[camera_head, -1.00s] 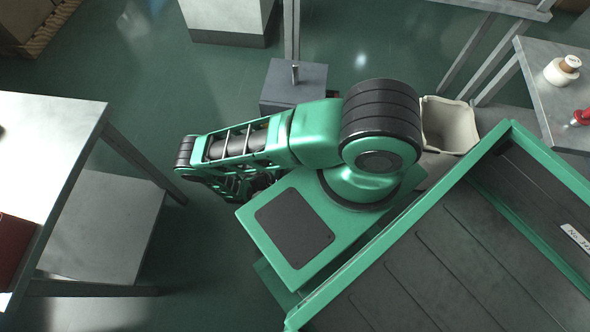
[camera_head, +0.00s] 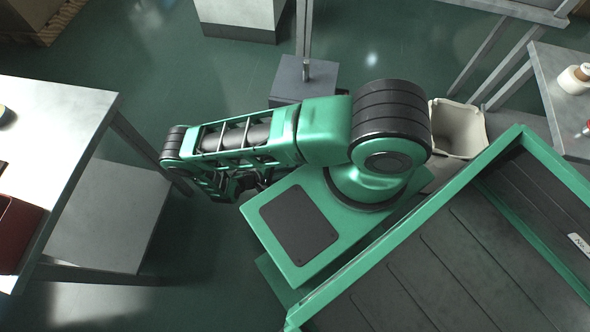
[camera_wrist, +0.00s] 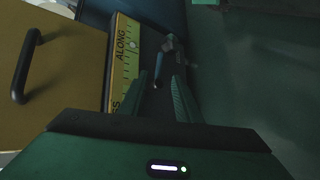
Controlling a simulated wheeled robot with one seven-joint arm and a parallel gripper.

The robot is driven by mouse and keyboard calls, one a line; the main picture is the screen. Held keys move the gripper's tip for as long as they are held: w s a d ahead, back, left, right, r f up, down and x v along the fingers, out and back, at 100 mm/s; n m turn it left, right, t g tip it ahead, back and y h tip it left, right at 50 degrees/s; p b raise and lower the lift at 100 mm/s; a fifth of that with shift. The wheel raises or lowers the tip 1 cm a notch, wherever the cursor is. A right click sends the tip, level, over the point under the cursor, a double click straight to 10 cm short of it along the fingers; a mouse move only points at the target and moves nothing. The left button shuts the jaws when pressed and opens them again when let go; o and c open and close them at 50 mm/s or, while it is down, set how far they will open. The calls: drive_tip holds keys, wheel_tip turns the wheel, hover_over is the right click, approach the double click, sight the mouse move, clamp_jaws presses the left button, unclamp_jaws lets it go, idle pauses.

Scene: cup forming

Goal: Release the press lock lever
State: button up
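In the wrist view my gripper (camera_wrist: 160,98) points away from the camera with its two green fingers apart and nothing held between them. Just beyond the fingertips is a small blue-grey, lever-like part (camera_wrist: 158,70) with a lighter metal end. It is dim, and I cannot tell for sure that it is the press lock lever. It lies in line with the gap between the fingers, and no contact is visible. In the head view my arm hides my gripper, and no press lever can be made out there.
In the head view, a pale table (camera_head: 60,125) stands left, a grey block (camera_head: 292,84) ahead, and an off-white bin (camera_head: 458,128) right of my arm.

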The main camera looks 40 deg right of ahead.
drive_tip(key=shift+v, duration=1.4)
